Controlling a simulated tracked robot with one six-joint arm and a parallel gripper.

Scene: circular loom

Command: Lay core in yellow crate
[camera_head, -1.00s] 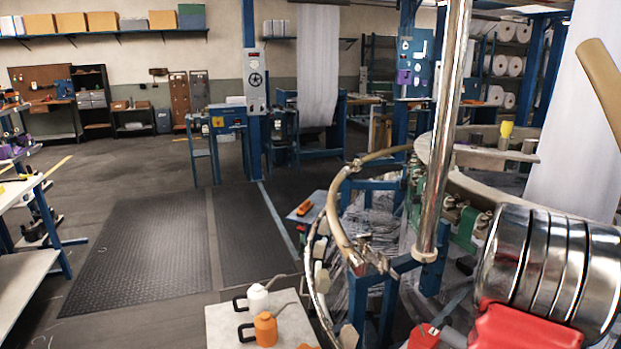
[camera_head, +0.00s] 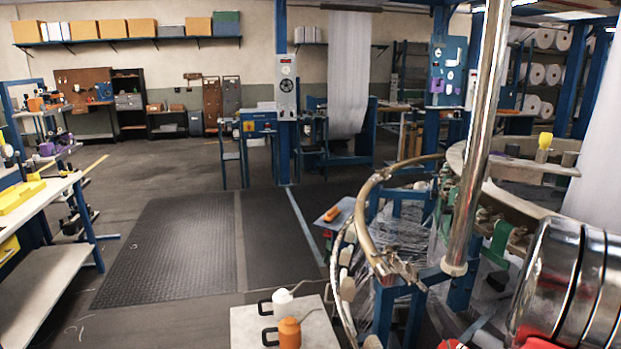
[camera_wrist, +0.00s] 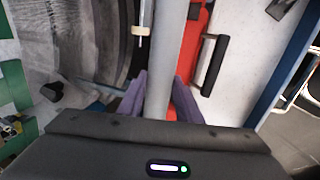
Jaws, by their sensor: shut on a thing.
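My gripper (camera_wrist: 160,92) shows in the wrist view, with purple fingers shut on both sides of a long grey core (camera_wrist: 166,55). The core runs up out of the top of that view, and its lower end is hidden behind the gripper body. Neither the gripper nor the held core can be made out in the head view. A yellow low shape (camera_head: 20,194) lies on the white workbench (camera_head: 62,190) at the left edge of the head view. A second yellow piece (camera_head: 8,249) is below the bench top, cut off by the picture edge. I cannot tell which is the crate.
The loom's curved ring (camera_head: 378,205) and a shiny upright pole (camera_head: 478,150) stand at the right. Dark floor mats (camera_head: 170,245) lie clear between the bench and loom.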

